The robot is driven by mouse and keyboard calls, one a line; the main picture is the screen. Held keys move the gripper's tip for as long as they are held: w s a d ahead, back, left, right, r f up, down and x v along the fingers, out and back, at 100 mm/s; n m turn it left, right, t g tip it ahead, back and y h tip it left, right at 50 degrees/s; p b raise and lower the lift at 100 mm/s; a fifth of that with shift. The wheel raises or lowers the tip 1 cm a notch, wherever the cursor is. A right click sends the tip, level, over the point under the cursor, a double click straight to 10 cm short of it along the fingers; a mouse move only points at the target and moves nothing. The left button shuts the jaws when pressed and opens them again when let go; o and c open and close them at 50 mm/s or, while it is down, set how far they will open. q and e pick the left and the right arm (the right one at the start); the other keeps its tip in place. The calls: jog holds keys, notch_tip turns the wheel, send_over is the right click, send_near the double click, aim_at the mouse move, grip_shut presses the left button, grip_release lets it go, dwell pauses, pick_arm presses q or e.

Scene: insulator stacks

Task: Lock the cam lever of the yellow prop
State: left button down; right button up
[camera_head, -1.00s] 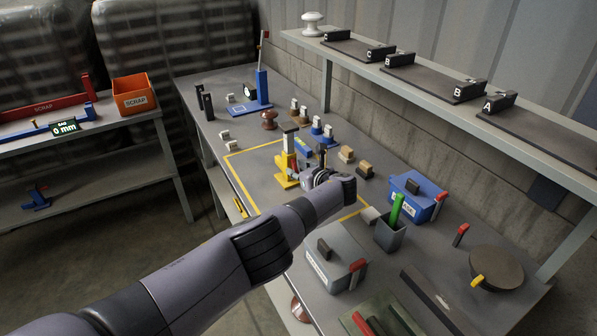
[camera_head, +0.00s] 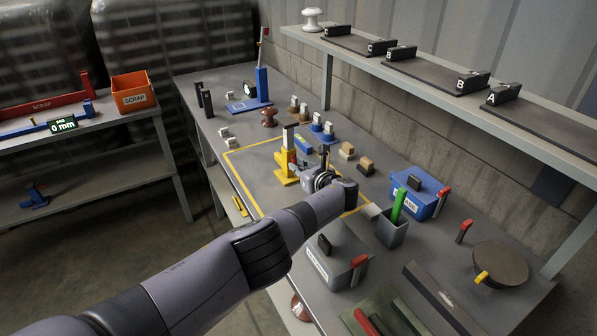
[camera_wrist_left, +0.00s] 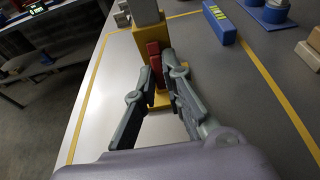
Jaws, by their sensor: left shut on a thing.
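The yellow prop (camera_head: 285,169) stands upright inside the yellow outline on the bench, with a pale post (camera_head: 288,135) rising from its top. In the left wrist view the prop's yellow body (camera_wrist_left: 157,35) is straight ahead. Its red cam lever (camera_wrist_left: 153,52) hangs down the near side. My left gripper (camera_head: 299,169) is at the prop's right side in the head view. In the left wrist view its fingers (camera_wrist_left: 159,72) are shut on the red lever from both sides, hiding part of it. My right gripper is not in view.
A blue level-like block (camera_head: 303,144) lies behind the prop. Small insulators and blocks (camera_head: 347,150) stand to its right. A blue bin (camera_head: 415,195), a grey cup (camera_head: 391,232) and a grey box (camera_head: 337,262) crowd the near right. The outlined area left of the prop is clear.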

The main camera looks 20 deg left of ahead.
pick_arm(q)
jog(key=c, duration=1.7)
grip_release()
jog(key=shift+s+d+r, duration=0.1)
jog(key=shift+s+d, duration=0.3)
jog(key=shift+d, duration=0.2)
jog(key=shift+s+d+r, duration=0.15)
jog(key=shift+s+d, duration=0.25)
jog(key=shift+s, duration=0.1)
jog(key=v, duration=0.9)
jog(key=shift+s+d, duration=0.1)
